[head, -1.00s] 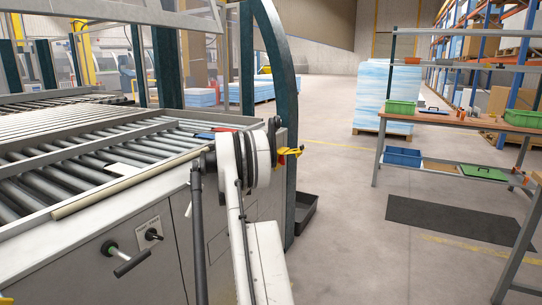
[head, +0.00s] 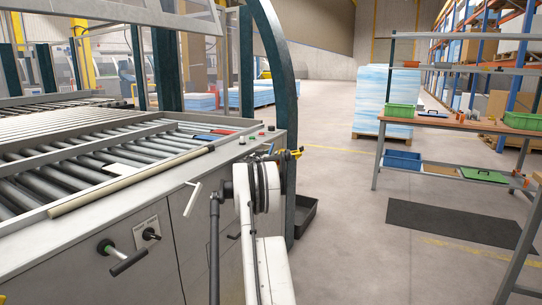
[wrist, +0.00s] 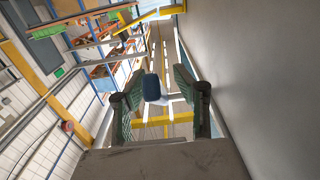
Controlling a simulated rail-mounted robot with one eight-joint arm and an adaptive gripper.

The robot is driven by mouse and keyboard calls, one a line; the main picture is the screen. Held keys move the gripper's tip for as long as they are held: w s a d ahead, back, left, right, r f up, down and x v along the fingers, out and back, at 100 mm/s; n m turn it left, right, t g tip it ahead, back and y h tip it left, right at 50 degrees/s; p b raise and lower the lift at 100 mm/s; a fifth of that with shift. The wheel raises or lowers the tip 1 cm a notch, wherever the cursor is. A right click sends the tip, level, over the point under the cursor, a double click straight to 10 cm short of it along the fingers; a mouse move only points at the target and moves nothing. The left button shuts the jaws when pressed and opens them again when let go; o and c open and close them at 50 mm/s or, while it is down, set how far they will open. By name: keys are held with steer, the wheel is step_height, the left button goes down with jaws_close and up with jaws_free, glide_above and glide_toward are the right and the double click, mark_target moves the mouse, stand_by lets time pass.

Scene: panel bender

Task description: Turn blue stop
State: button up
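A dark blue rounded piece on a pale stem (wrist: 152,88) shows between the fingers of my gripper (wrist: 160,92) in the wrist view; it looks like the blue stop. The fingers stand apart on either side of it, with a visible gap at least on the right. I cannot tell how far beyond the fingertips it lies. In the head view my arm stands in front of the machine's right end and hides my gripper. I cannot pick out the blue stop there with certainty.
The grey machine cabinet (head: 170,225) carries a white lever (head: 192,198) and a black-handled crank (head: 128,262). A smooth grey surface (wrist: 255,80) fills the wrist view's right side. A yellow part (head: 293,154) juts out near my arm.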

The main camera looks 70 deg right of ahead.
jaws_close()
